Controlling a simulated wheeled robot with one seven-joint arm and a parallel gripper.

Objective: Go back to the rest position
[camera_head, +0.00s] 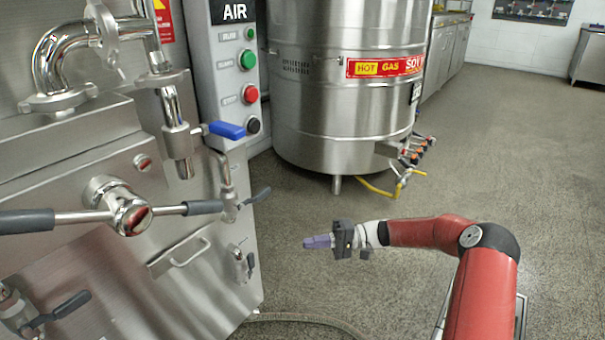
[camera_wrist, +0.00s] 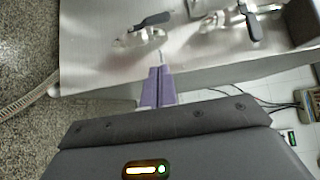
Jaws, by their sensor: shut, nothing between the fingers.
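My gripper (camera_head: 306,242) is at the end of my red arm, over open floor to the right of the steel colloid mill (camera_head: 190,275). It points left toward the mill and is apart from it. Its purple fingers are together with nothing between them. In the wrist view the shut fingers (camera_wrist: 158,72) point toward the mill's steel side (camera_wrist: 100,60), where two valves with dark handles show.
The mill carries a blue-handled valve (camera_head: 226,130) and a long grey-gripped crossbar (camera_head: 130,212). A control box (camera_head: 232,90) with buttons stands behind it. A large steel tank (camera_head: 345,115) stands at the back. A hose (camera_head: 310,319) lies on the floor. Floor at right is clear.

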